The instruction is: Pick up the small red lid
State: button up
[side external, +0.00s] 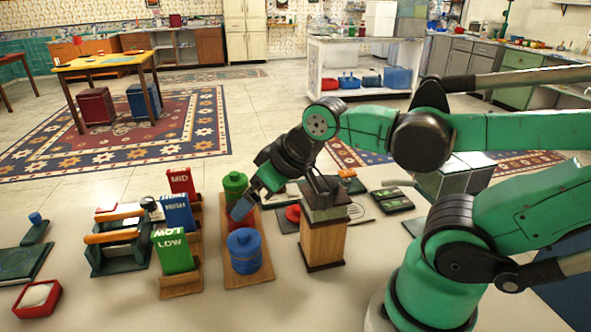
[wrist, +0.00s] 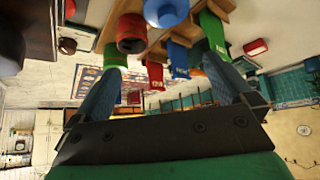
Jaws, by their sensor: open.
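A small red lid (side external: 293,213) lies on the table on a dark flat piece, left of a wooden block tower that partly screens that area in the side view. My gripper (side external: 243,207) is to the left of the lid, pointing down over the red pot (side external: 236,224) in the row of pots. In the wrist view my gripper (wrist: 162,92) has its two blue-grey fingers wide apart with nothing between them. The red pot also shows there (wrist: 132,34), with a dark round top. A small red patch at that view's top left edge is too cut off to identify.
A wooden board (side external: 262,275) holds the red pot between a green pot (side external: 235,185) and a blue pot (side external: 245,252). The wooden tower (side external: 323,240) stands right of the lid. Red, blue and green signs (side external: 174,252) stand left of the board. Front table is clear.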

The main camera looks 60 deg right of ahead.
notch_tip(320, 180, up, 5)
jog(key=n+g, duration=0.7)
jog(key=n, duration=0.7)
send_over(298, 208)
notch_tip(298, 208, down, 12)
jog(key=shift+d+r, duration=0.1)
jog(key=shift+r, duration=0.05)
jog(key=shift+f, duration=3.2)
jog(key=c, duration=1.1)
jog(key=shift+c, duration=0.2)
jog(key=shift+r, duration=0.1)
